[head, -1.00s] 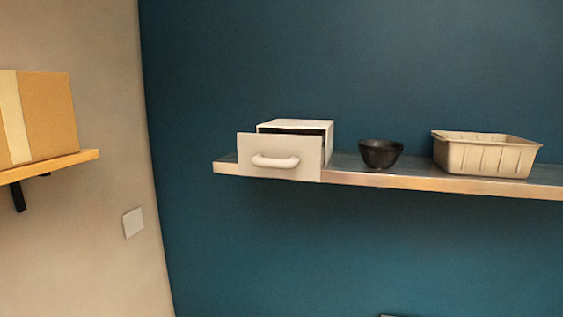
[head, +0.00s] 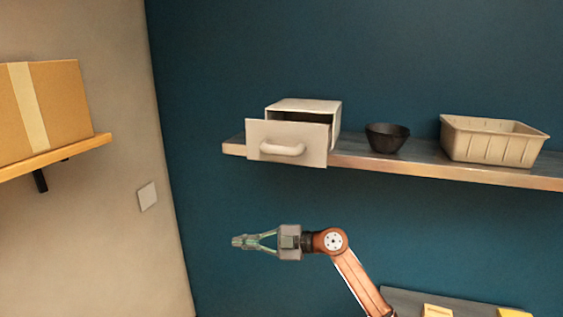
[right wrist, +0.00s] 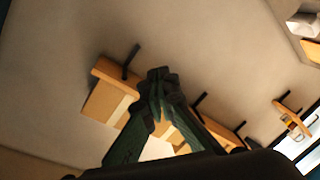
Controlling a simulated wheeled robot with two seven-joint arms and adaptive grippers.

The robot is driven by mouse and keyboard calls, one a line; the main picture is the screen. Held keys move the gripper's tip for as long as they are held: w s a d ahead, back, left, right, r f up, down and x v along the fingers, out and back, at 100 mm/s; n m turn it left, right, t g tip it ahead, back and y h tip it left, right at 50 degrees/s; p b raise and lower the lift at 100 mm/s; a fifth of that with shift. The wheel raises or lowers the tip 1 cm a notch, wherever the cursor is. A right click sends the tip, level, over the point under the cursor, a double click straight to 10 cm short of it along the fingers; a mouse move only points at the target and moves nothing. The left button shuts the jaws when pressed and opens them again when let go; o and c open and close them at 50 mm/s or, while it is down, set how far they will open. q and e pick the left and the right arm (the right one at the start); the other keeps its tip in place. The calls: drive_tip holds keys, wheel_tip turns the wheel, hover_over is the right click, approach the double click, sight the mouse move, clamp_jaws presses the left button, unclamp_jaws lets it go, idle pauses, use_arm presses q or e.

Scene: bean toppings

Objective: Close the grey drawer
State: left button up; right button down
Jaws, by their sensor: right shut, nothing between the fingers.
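The grey drawer (head: 262,143) is a light grey front with a rounded handle (head: 283,149). It is pulled partly out of its box-shaped cabinet (head: 306,105), with a dark gap showing behind the front. The cabinet stands on the wall shelf in the head view. My right gripper (head: 237,242) is shut and empty, pointing left, below the shelf and below the drawer, apart from both. Its closed fingers also show in the right wrist view (right wrist: 158,80), with the wall behind them. My left gripper is not in view.
The shelf (head: 440,172) also holds a black bowl (head: 387,138) and a beige basket (head: 490,141), right of the cabinet. A cardboard box (head: 62,105) sits on a wooden shelf (head: 60,158) at left. A lower surface with yellow items shows at bottom right.

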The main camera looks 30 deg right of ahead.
drive_tip(key=s+r+n+t+h+p, duration=0.15)
drive_tip(key=s+r+h, duration=0.55)
drive_tip(key=r, duration=0.9)
drive_tip(key=s+d+r+m+t+h+p, duration=0.2)
drive_tip(key=s+d+r+m+t+h, duration=0.35)
drive_tip(key=s+r, duration=0.55)
drive_tip(key=g+h+p, duration=0.1)
drive_tip(key=p, duration=0.4)
approach(274, 151)
drive_tip(key=w+a, duration=0.3)
drive_tip(key=shift+w+d+r+m+p, duration=0.1)
drive_tip(key=shift+w+d+m+p, duration=0.2)
drive_tip(key=shift+w+d+p, duration=0.4)
drive_tip(key=shift+w+d+f+p, duration=0.15)
drive_tip(key=shift+w+d, duration=0.1)
drive_tip(key=shift+d, duration=0.25)
drive_tip(key=shift+w+d+f+p, duration=0.15)
drive_tip(key=shift+w+d, duration=0.1)
drive_tip(key=shift+d, duration=0.2)
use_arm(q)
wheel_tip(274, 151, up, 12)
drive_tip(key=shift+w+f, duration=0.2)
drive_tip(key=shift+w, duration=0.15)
use_arm(e)
drive_tip(key=shift+w, duration=0.2)
drive_tip(key=shift+s, duration=0.1)
